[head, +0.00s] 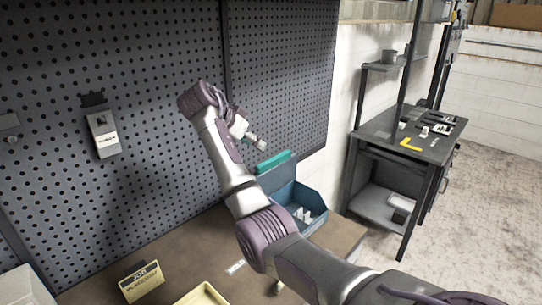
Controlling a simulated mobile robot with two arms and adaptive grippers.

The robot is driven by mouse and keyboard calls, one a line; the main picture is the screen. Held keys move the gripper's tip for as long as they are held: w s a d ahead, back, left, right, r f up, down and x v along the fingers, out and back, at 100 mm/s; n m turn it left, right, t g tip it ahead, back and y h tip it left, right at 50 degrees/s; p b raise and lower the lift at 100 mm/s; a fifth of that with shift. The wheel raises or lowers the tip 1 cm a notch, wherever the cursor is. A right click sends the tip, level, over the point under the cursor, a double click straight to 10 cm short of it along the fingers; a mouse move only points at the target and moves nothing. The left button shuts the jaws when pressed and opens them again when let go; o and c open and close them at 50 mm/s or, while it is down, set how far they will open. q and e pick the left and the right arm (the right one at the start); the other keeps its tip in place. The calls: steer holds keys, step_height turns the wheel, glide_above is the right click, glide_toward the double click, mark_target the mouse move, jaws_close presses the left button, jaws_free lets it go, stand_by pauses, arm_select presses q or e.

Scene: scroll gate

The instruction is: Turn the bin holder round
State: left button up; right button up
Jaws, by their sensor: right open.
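A blue open bin (318,208) stands at the far right end of the brown worktable, with small white pieces inside. A teal-green part (276,161) shows at its upper back edge. I cannot tell which part is the bin holder. My right arm comes in from the lower right and hides the left side of the bin. My right gripper (258,142) is open, in front of the pegboard and above and to the left of the teal part; it appears apart from it. My left gripper is not in view.
A dark pegboard (120,190) rises behind the worktable (180,250) and carries a small grey device (103,134). A yellow labelled box (142,282) and a pale yellow tray (203,296) are at the front. A dark shelf bench (405,145) stands right, beside open floor.

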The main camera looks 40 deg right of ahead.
mark_target(273, 157)
steer(key=p+x, duration=0.2)
steer(key=x, duration=0.3)
steer(key=shift+d+f, duration=0.15)
steer(key=shift+d, duration=0.15)
steer(key=p+x, duration=0.1)
steer(key=x, duration=0.4)
steer(key=shift+d+f+p, duration=0.2)
steer(key=shift+f+p, duration=0.15)
steer(key=shift+p, duration=0.05)
steer(key=shift+w+d+f, duration=0.1)
steer(key=shift+d+f, duration=0.25)
steer(key=shift+f, duration=0.1)
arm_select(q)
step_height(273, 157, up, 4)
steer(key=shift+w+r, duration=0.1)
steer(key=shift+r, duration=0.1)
arm_select(e)
steer(key=shift+f, duration=0.1)
steer(key=shift+c, duration=0.6)
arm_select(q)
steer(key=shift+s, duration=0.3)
arm_select(e)
jaws_close()
